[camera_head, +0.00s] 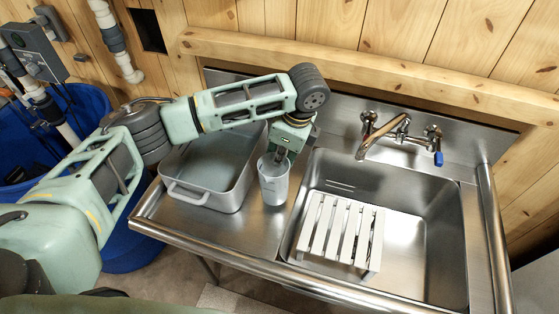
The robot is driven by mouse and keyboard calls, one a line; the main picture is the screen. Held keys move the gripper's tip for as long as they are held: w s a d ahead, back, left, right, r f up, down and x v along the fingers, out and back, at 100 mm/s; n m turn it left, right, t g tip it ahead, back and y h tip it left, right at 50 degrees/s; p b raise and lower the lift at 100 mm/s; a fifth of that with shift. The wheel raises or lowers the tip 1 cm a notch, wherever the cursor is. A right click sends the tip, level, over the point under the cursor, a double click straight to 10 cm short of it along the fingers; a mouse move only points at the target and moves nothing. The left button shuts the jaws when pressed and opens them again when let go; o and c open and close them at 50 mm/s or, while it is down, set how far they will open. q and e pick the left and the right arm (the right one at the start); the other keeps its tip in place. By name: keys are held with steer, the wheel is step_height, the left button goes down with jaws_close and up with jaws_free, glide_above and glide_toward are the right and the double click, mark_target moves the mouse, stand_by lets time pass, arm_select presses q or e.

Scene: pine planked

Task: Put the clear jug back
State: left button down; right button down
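The clear jug (273,186) is a pale, see-through vessel. It stands upright on the steel drainboard, between the grey pan and the sink. My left gripper (281,157) comes down from above at the jug's rim, with its fingertips at or just inside the mouth. The view does not show whether the fingers are closed on the jug's wall or apart from it. My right gripper is out of view.
A grey rectangular pan (207,201) with a handle stands left of the jug. Right is the sink (415,225), with a white slatted rack (341,232) in it and a tap (385,132) behind. Bare drainboard (225,229) lies in front of the jug. A blue bin (88,105) stands far left.

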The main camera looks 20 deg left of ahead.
arm_select(q)
steer(key=shift+d+p+x, duration=0.25)
steer(key=shift+p+x, duration=0.05)
steer(key=shift+x, duration=0.75)
steer(key=shift+f, duration=0.45)
steer(key=c, duration=2)
jaws_free()
steer(key=shift+r, duration=0.1)
steer(key=b+v, duration=0.3)
steer(key=v, duration=0.9)
steer(key=shift+r, duration=0.15)
